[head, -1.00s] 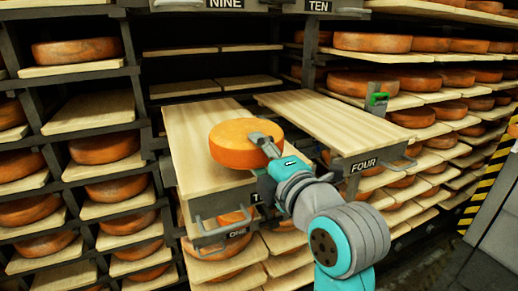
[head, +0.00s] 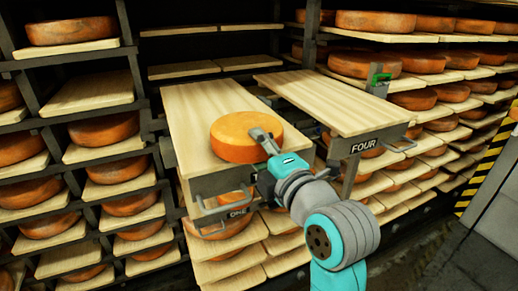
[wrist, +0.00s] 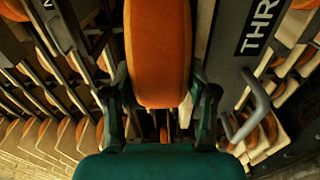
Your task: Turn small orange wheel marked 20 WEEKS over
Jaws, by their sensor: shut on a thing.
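An orange wheel (head: 246,137) is held over the front part of the left pale wooden board (head: 207,107), its broad face up. I cannot tell whether it touches the board. No 20 WEEKS mark can be read on it. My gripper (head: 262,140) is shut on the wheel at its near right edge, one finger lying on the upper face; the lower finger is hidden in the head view. In the wrist view, the orange rind of the wheel (wrist: 158,55) fills the top middle, between the two fingers of my gripper (wrist: 160,100).
A second pulled-out board (head: 330,100), empty and labelled FOUR, lies to the right. Metal handles (head: 222,205) stick out in front of the boards. Racks of larger wheels (head: 75,30) stand on both sides. Black-and-yellow striping (head: 488,165) marks the right edge.

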